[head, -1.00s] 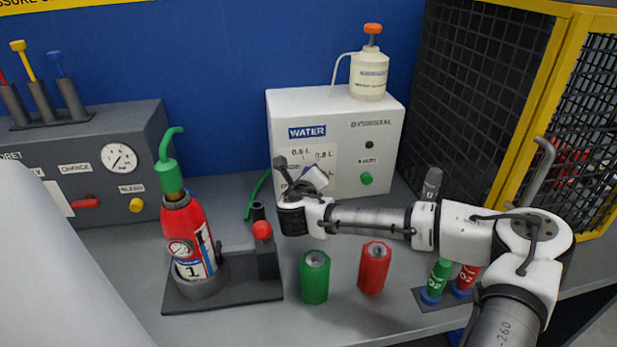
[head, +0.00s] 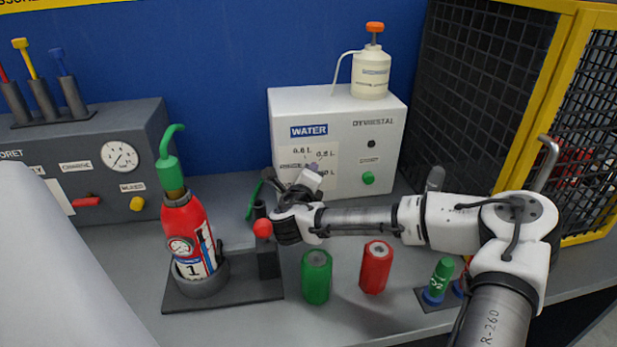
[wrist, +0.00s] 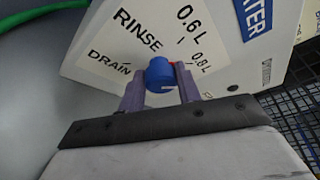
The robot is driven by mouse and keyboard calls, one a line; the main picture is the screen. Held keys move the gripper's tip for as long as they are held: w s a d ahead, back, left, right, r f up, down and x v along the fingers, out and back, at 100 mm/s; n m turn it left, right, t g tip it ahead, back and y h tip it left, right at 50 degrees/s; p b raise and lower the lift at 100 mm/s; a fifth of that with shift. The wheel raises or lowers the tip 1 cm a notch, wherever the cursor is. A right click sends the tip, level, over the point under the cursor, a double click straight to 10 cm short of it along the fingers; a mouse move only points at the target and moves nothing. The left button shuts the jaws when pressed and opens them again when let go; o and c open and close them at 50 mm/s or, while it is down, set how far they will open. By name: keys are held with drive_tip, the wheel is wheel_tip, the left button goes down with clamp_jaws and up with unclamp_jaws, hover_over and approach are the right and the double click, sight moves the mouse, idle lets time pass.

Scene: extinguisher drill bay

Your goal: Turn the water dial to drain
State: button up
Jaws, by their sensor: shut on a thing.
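The water dial (wrist: 159,73) is a blue round knob with a small red mark on its upper right edge, on the white panel (wrist: 102,20). The panel is printed DRAIN, RINSE, 0.6 L and 0.8 L. In the wrist view DRAIN lies left of the dial and the red mark faces the 0.6 L and 0.8 L side. My gripper (wrist: 160,88) has its two purple fingers on either side of the dial, shut on it. In the head view my gripper (head: 314,170) is at the front of the white WATER box (head: 337,112) and hides the dial.
A red extinguisher (head: 186,230) stands in a dark holder left of my arm. Green (head: 316,280) and red (head: 376,268) cylinders stand in front of my forearm. A yellow-framed mesh cage (head: 540,110) is at right. A green hose (wrist: 35,14) is near the dial.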

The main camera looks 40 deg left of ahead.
drive_tip(key=shift+r, duration=0.1)
drive_tip(key=o, duration=1)
drive_tip(key=shift+c, duration=0.2)
wheel_tip(320, 180, up, 20)
drive_tip(key=b, duration=0.1)
drive_tip(key=shift+b, duration=0.4)
